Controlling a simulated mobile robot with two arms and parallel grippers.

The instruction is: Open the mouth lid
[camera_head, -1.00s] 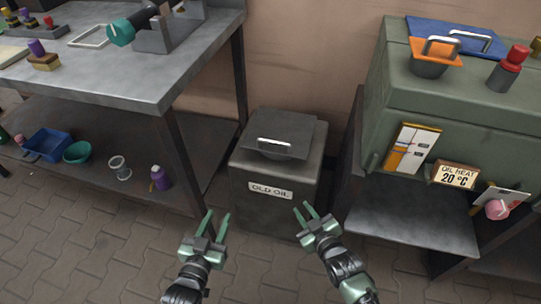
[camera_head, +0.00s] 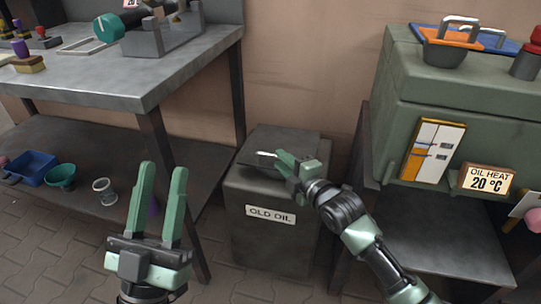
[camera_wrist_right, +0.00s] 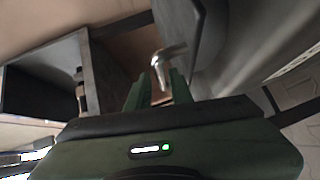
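The dark grey bin labelled OLD OIL (camera_head: 268,245) stands on the floor in the middle of the head view. Its flat dark lid (camera_head: 290,138) lies closed on top. The lid's bright metal handle (camera_head: 263,154) is partly hidden by my right gripper (camera_head: 280,160). In the right wrist view the handle (camera_wrist_right: 168,54) is at the fingertips of my right gripper (camera_wrist_right: 160,80), which are apart, with part of the handle between them. A firm hold does not show. My left gripper (camera_head: 163,168) is open and empty, left of the bin.
A metal workbench (camera_head: 120,85) with a lower shelf stands at the left. A green oil heater cabinet (camera_head: 460,110) reading 20 °C stands close at the right. The paved floor in front is free.

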